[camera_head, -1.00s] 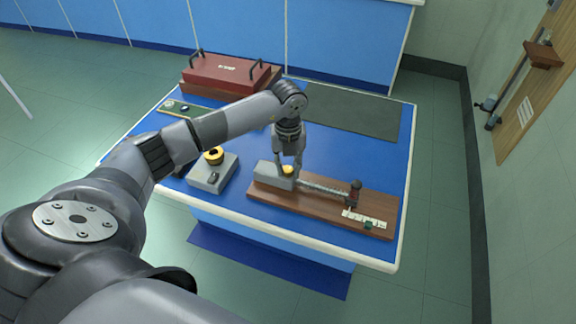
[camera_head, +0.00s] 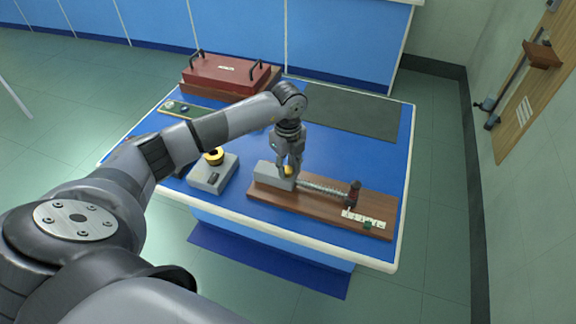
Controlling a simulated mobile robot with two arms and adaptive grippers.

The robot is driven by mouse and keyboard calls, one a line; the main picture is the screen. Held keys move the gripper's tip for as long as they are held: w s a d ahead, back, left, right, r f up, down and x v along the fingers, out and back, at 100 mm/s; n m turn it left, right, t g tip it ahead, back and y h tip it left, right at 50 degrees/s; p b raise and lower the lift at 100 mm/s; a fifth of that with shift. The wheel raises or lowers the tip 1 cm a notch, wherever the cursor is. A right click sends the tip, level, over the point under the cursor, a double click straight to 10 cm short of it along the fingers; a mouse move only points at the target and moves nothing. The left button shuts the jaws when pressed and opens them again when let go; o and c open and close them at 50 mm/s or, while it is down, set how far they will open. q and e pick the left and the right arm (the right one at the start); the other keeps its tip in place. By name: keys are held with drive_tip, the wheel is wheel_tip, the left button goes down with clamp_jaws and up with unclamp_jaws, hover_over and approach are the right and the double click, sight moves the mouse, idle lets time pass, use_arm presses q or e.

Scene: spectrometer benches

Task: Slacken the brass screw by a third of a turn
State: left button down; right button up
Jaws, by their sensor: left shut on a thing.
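The brass screw (camera_head: 288,170) is a small yellow head on top of a grey block (camera_head: 272,180). The block sits at the left end of a brown wooden board (camera_head: 330,208) on the blue bench. My left gripper (camera_head: 289,167) points down from above and is shut on the brass screw, its fingers partly hiding the head. A spring-like rod (camera_head: 322,188) runs right from the block to a dark red post (camera_head: 354,192). My right gripper is out of view.
A white scale strip (camera_head: 364,219) with a green piece lies at the board's right end. A grey box with a yellow-ringed knob (camera_head: 213,156) stands left of the board. A red case (camera_head: 228,72) and a dark mat (camera_head: 350,111) lie at the back.

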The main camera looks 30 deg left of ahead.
sight(288, 170)
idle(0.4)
use_arm(q)
drive_tip(key=c, duration=1.3)
unclamp_jaws()
wheel_tip(288, 170, up, 12)
